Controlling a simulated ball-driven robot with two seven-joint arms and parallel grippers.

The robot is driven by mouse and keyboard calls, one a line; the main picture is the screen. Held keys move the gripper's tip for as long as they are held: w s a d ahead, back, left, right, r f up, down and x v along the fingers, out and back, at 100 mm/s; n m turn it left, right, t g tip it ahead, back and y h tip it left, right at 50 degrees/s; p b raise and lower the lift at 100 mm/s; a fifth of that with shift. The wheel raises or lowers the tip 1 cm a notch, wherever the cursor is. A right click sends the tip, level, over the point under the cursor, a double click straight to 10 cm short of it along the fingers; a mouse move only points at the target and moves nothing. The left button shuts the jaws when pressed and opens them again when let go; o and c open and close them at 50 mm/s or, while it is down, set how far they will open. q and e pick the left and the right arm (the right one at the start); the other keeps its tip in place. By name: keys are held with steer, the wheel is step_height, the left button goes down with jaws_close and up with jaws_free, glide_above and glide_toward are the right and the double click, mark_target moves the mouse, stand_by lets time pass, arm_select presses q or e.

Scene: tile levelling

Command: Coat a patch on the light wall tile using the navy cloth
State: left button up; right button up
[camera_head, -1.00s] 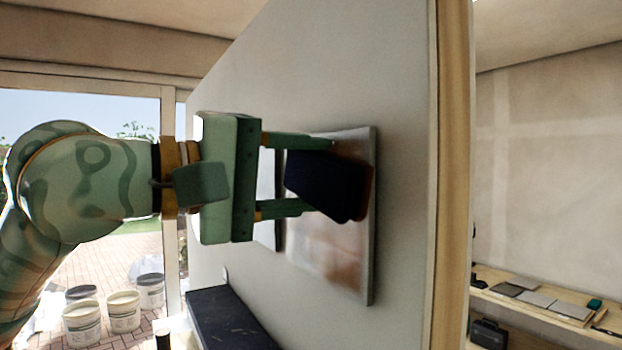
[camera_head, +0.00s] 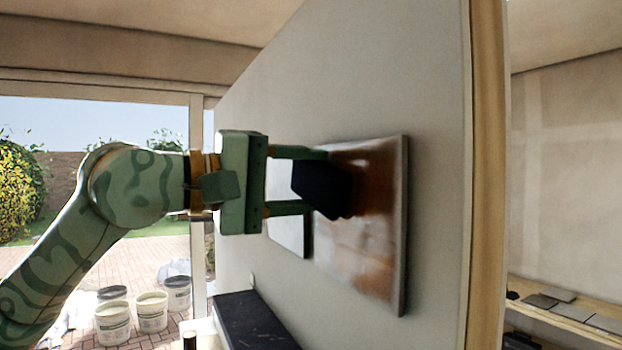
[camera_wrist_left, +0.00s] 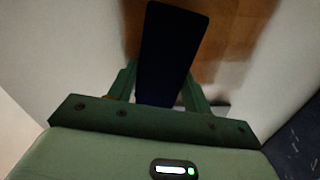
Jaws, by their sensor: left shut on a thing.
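My left gripper (camera_head: 318,181) reaches in from the left and is shut on the navy cloth (camera_head: 328,190), a dark folded pad. The cloth lies over the upper left part of the larger wall tile (camera_head: 365,275), seeming to touch it; the exact contact is hidden. That tile is pale grey with a glossy brown coat (camera_head: 375,180) across its upper part and fainter brown streaks lower down. In the left wrist view, the cloth (camera_wrist_left: 168,55) stands between the fingers with brown coat (camera_wrist_left: 232,40) around it. My right gripper is out of view.
A white tile (camera_head: 287,232) hangs left of the larger one, partly behind my gripper. A dark-topped surface (camera_head: 250,318) lies below along the wall (camera_head: 300,90). Several buckets (camera_head: 152,312) stand outside at the left. A shelf with flat tiles (camera_head: 572,312) is at the right.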

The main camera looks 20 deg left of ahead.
mark_target(290, 184)
arm_select(q)
steer(key=shift+w+a+p, duration=0.4)
steer(key=shift+w+a, duration=1)
steer(key=shift+a, duration=0.2)
steer(key=shift+s, duration=0.1)
steer(key=shift+b+v, duration=1.05)
steer(key=shift+v, duration=1.85)
steer(key=b+v, duration=0.1)
steer(key=v, duration=0.2)
